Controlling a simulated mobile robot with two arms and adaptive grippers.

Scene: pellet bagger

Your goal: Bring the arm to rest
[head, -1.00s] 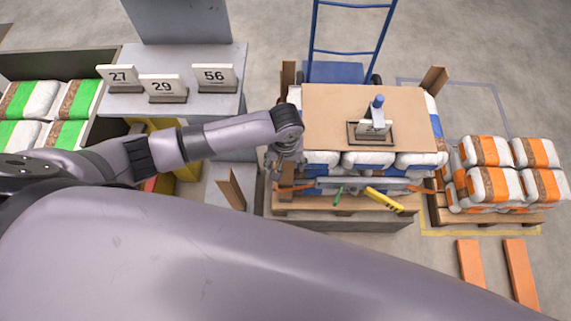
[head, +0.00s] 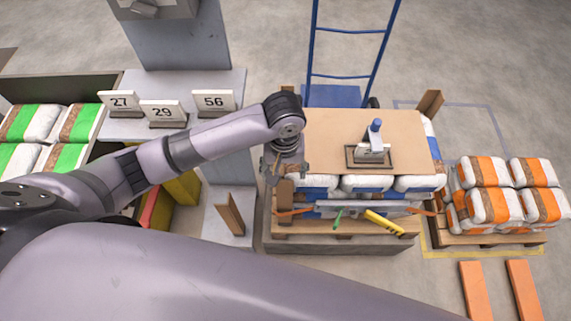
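My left arm reaches in from the left, and its gripper (head: 287,174) points down beside the front left corner of the stacked pallet. The fingers look spread, with nothing visible between them. Just behind and right of it is the cardboard sheet (head: 330,150) on top of the blue and white bags (head: 365,184). A large arm link of mine crosses the bottom of the head view. My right gripper is not seen.
Number cards 27 (head: 119,100), 29 (head: 163,111) and 56 (head: 213,101) stand on a grey ledge. A stamp-like tool (head: 374,138) stands on the cardboard. Orange and white bags (head: 490,205) fill a pallet at right. A blue hand truck (head: 352,76) stands behind.

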